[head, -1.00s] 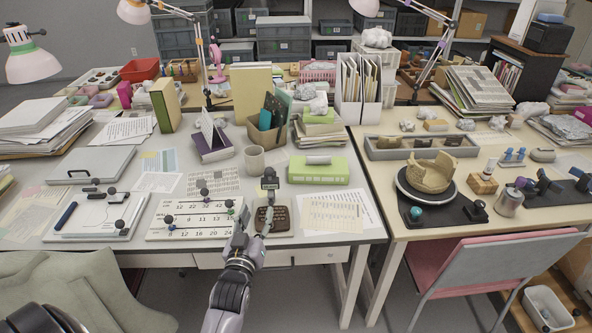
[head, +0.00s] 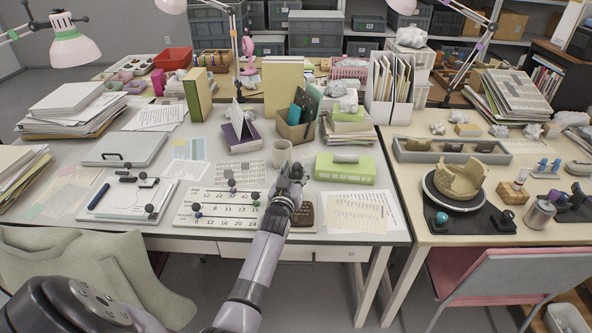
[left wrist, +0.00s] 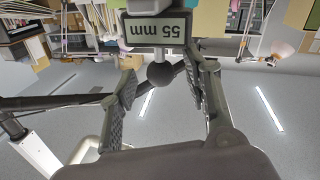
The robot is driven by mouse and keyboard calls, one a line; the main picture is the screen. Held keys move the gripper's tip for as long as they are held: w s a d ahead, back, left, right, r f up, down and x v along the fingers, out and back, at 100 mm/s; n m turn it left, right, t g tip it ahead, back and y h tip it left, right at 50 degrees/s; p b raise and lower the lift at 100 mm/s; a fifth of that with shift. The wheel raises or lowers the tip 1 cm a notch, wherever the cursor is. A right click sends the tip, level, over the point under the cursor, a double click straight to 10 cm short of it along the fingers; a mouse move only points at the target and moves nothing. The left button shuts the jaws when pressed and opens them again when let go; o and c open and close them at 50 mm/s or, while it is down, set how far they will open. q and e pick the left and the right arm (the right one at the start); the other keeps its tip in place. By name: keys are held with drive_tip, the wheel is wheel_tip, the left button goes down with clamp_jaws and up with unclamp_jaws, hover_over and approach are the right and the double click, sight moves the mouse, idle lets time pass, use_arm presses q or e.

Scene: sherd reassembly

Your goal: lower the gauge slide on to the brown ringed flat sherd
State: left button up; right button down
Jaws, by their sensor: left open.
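The gauge shows in the left wrist view as a grey display (left wrist: 157,28) reading 55 mm upside down, with a dark round knob (left wrist: 160,76) below it. My left gripper (left wrist: 161,92) is open, with one finger on each side of the knob; contact is not clear. In the head view my left gripper (head: 293,172) is over the left desk near the mug and hides most of the gauge. I cannot make out the brown ringed flat sherd in either view. My right gripper is not in view.
A brown calculator (head: 306,214) lies close below my gripper, a mug (head: 282,153) just behind it. A green box (head: 345,170) is to the right, a numbered board (head: 213,209) to the left. The right desk holds a partly rebuilt pot (head: 461,180) and a grey tray (head: 405,154).

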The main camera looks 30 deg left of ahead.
use_arm(q)
drive_tip(key=shift+w+a, duration=0.15)
drive_tip(key=shift+w, duration=0.1)
drive_tip(key=shift+c, duration=0.3)
clamp_jaws()
idle(0.5)
